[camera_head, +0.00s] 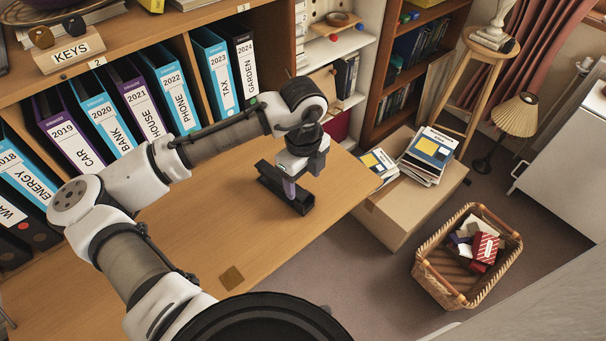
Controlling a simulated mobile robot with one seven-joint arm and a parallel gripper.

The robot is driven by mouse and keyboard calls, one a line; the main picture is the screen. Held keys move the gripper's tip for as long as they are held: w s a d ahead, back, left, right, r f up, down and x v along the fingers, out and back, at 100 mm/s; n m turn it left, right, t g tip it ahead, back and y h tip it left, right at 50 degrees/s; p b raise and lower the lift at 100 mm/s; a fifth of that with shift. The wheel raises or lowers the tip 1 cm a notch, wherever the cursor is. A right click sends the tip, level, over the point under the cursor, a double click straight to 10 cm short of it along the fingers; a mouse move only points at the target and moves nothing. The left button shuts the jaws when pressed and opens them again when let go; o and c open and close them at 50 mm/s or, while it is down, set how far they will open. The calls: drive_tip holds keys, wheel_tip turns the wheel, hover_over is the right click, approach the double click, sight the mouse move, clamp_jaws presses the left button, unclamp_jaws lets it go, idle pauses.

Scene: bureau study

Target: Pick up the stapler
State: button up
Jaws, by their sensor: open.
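A dark, elongated thing (269,174), which looks like the stapler, is at the wooden desk's (235,215) right part, below my wrist. I cannot be sure where it ends and my gripper's dark parts begin. My gripper (290,190) points down over it and is open. A pale purplish piece shows at the middle of the dark shape. The gripper overlaps the dark thing in this view, so I cannot tell whether they touch.
Labelled binders (121,110) stand on a shelf behind the desk. A small brown square (231,277) lies near the desk's front edge. A cardboard box (385,215) with magazines (431,148) and a wicker basket (431,279) stand on the floor at right. The desk's middle is clear.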

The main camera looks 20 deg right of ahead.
sight(303, 195)
wheel_tip(303, 195, down, 7)
drive_tip(key=b, duration=0.4)
drive_tip(key=shift+r, duration=0.15)
drive_tip(key=shift+c, duration=0.2)
drive_tip(key=c, duration=1.1)
drive_tip(key=shift+r, duration=0.2)
drive_tip(key=shift+r+p, duration=3)
drive_tip(key=shift+r, duration=0.4)
